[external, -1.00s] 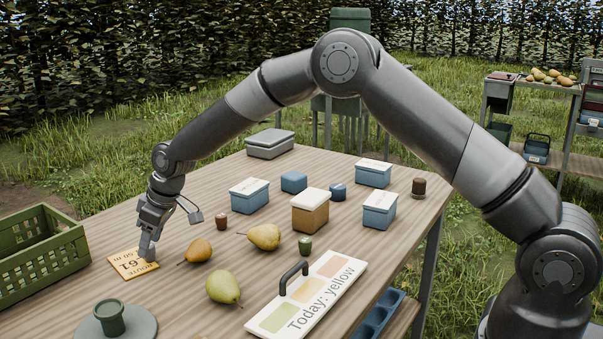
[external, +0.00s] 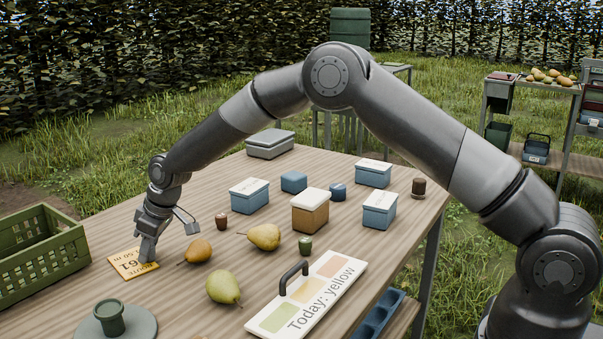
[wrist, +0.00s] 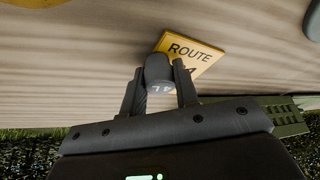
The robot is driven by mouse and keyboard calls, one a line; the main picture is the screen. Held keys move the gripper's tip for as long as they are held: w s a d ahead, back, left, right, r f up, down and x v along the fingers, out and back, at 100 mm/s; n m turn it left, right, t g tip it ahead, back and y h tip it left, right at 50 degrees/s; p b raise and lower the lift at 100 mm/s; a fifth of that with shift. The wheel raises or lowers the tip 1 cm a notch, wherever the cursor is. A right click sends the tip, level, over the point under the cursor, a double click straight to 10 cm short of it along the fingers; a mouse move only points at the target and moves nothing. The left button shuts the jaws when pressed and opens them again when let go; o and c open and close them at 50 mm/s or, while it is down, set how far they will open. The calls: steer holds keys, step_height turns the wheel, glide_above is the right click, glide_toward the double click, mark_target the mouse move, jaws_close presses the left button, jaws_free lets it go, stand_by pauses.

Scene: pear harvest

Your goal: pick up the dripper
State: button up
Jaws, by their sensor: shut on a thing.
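The dripper (wrist: 158,70) is a small dark grey rounded piece with pale "4L" lettering. In the wrist view it sits between the two fingers of my gripper (external: 148,247), which is shut on it. The gripper points down at the left of the table, over the yellow route card (external: 128,264). In the external view the fingers mostly hide the dripper, and I cannot tell whether it touches the card or table. In the wrist view the route card (wrist: 190,52) shows just beyond the dripper, partly covered by a finger.
A green crate (external: 42,272) stands left of the gripper. A brown pear (external: 198,250) lies close on the right, with a yellow pear (external: 264,237) and a green pear (external: 223,287) beyond. A green cup on a grey disc (external: 142,324) is at the front. Blue boxes stand farther back.

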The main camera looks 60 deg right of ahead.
steer(key=shift+c, duration=0.9)
step_height(320, 180, up, 4)
steer(key=shift+f, duration=0.1)
steer(key=s+d+r, duration=0.4)
steer(key=d+r, duration=0.3)
steer(key=d, duration=0.3)
glide_above(135, 266)
steer(key=s, duration=0.1)
steer(key=f, duration=0.6)
steer(key=shift+d+f, duration=0.3)
steer(key=shift+d, duration=0.05)
steer(key=shift+f, duration=2)
steer(key=shift+s, duration=0.1)
steer(key=o, duration=1)
steer(key=shift+f, duration=0.15)
